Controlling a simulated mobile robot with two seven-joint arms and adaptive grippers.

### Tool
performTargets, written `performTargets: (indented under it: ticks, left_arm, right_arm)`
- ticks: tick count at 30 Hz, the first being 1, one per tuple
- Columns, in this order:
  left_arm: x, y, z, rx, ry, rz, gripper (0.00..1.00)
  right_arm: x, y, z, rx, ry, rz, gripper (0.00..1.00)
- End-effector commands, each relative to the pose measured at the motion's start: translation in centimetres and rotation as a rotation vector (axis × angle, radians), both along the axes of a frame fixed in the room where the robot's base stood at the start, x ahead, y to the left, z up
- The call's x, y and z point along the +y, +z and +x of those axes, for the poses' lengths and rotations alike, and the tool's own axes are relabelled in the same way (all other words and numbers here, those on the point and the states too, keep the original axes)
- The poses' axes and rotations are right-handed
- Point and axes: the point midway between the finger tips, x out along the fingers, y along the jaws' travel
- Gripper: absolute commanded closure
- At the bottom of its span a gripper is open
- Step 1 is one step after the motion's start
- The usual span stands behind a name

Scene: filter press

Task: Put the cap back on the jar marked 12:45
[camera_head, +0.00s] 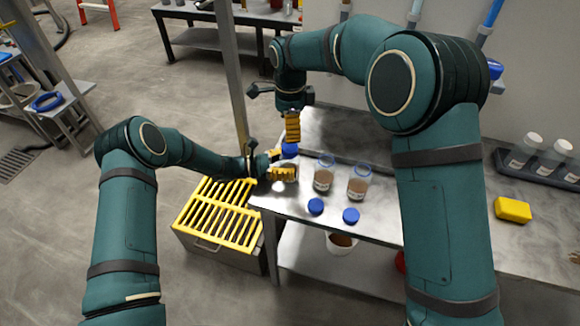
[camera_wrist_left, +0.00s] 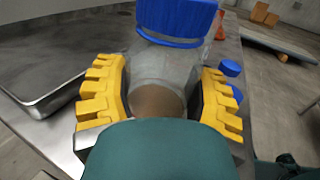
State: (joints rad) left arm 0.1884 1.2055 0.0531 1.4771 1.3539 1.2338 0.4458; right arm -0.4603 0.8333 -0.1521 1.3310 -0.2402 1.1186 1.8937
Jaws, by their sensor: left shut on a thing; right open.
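My left gripper (camera_head: 283,172) is shut on a clear jar (camera_wrist_left: 158,85) with brown contents at the table's left end. A blue cap (camera_head: 289,150) sits at the top of this jar; the left wrist view shows the cap (camera_wrist_left: 177,22) over its mouth. I cannot tell whether it is tightened. My right gripper (camera_head: 292,135) is open, pointing down just above that cap. Two uncapped jars with brown contents, a nearer-left jar (camera_head: 323,174) and a right jar (camera_head: 358,184), stand to the right. Their labels are too small to read. Two loose blue caps (camera_head: 316,206) (camera_head: 351,215) lie in front of them.
The steel table (camera_head: 385,233) has its front edge close to the loose caps. A yellow slatted box (camera_head: 215,222) stands on the floor to the left. A yellow block (camera_head: 513,209) and a dark rack (camera_head: 540,172) with white-capped bottles are at the right. A post rises behind my left gripper.

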Motion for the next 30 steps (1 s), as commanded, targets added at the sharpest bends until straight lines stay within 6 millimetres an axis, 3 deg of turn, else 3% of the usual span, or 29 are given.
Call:
performTargets:
  ticks: [5, 30]
  left_arm:
    - [0.01, 0.00, 0.00, 0.000, 0.000, 0.000, 1.00]
    - [0.01, 0.00, 0.00, 0.000, 0.000, 0.000, 1.00]
  right_arm:
    - [0.02, -0.13, -0.05, 0.004, 0.249, 0.001, 0.24]
    - [0.10, -0.37, -0.17, 0.010, 1.856, 0.010, 0.24]
